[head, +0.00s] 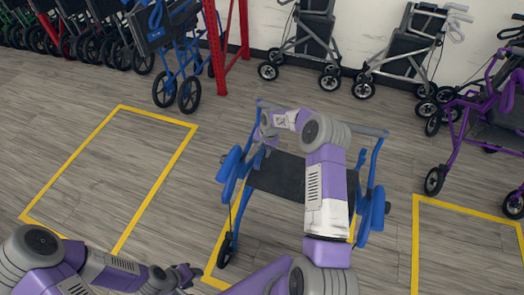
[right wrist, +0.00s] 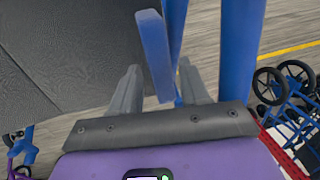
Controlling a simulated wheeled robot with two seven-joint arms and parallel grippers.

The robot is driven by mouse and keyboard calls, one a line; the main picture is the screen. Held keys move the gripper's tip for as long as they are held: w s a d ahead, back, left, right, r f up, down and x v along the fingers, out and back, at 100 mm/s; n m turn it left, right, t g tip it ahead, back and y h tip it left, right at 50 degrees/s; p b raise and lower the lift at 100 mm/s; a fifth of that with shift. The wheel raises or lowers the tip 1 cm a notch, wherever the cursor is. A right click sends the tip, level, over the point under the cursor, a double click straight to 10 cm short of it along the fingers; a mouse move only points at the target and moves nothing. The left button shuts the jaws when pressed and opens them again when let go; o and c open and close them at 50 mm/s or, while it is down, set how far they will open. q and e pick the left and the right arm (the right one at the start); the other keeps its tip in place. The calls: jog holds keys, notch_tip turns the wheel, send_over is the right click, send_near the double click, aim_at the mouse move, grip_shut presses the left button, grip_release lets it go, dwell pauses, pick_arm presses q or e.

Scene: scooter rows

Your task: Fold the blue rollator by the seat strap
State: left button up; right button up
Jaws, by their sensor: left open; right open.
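The blue rollator (head: 232,165) stands unfolded at the middle of the head view, with its dark seat (head: 282,178) spread flat between the side frames. My right arm reaches over it and hides part of the seat and frame. My right gripper (head: 264,148) is at the seat's left side, near the left frame. In the right wrist view, my right gripper (right wrist: 160,92) is open, with a flat blue piece (right wrist: 154,50) between or just beyond its fingers; I cannot tell if they touch. I cannot make out the seat strap for certain. My left gripper (head: 184,274) is open and empty at lower left.
Yellow floor outlines (head: 152,115) mark bays on both sides and under the rollator. Another blue rollator (head: 182,60) stands by a red rack post (head: 216,45). Grey walkers (head: 405,50) line the wall, and a purple rollator (head: 455,140) stands right. The left bay is clear.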

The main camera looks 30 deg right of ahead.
jog(key=shift+c, duration=0.3)
jog(key=shift+w, duration=0.1)
grip_shut()
